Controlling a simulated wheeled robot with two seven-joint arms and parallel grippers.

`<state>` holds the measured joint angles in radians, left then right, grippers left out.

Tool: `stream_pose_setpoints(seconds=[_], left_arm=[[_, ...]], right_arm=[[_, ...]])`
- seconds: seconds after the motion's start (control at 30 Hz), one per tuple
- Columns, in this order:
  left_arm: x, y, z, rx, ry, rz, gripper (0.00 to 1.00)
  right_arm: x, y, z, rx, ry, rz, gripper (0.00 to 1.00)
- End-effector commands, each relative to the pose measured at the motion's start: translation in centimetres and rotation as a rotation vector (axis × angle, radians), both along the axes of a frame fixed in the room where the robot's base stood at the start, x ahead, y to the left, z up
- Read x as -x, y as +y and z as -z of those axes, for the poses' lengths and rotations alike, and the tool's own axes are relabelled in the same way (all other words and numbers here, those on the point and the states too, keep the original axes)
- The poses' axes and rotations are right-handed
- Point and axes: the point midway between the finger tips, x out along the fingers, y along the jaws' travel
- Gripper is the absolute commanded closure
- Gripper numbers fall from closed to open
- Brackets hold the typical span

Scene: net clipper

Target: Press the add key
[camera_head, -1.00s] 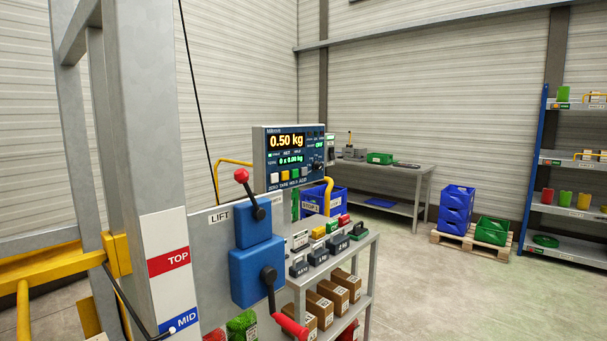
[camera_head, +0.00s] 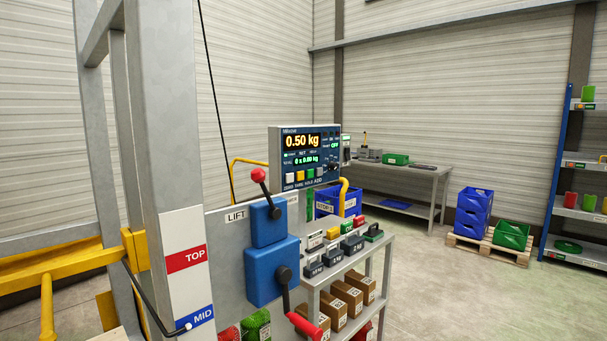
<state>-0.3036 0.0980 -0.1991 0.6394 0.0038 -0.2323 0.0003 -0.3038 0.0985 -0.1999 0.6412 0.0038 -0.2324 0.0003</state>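The weighing indicator (camera_head: 305,158) stands at the centre, with a dark blue face. Its display (camera_head: 302,141) reads 0.50 kg, and a green line below reads 0 x 0.00 kg. A row of keys runs along its lower edge, labelled ZERO, TARE, HOLD and ADD. The add key (camera_head: 321,173) seems to be the rightmost one, small and partly hard to make out at this size. Neither of my grippers shows in the view.
A grey post (camera_head: 170,120) and a lift panel with red-knobbed lever (camera_head: 258,177) and blue boxes stand in front, left of the indicator. A cart with weights (camera_head: 335,258) and cartons is beside it. A workbench (camera_head: 400,172) and blue crates stand behind.

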Motion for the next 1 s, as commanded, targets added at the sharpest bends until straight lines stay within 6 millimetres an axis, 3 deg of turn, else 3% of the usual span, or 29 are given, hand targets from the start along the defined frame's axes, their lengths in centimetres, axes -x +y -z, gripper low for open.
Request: stream_pose_setpoints(seconds=[0.37, 0.77, 1.0], left_arm=[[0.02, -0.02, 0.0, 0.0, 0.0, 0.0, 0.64], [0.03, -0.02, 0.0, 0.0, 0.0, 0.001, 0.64], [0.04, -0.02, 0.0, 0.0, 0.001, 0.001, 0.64]], right_arm=[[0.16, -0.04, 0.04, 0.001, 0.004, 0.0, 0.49], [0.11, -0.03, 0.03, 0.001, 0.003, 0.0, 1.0], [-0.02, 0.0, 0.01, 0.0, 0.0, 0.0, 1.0]])
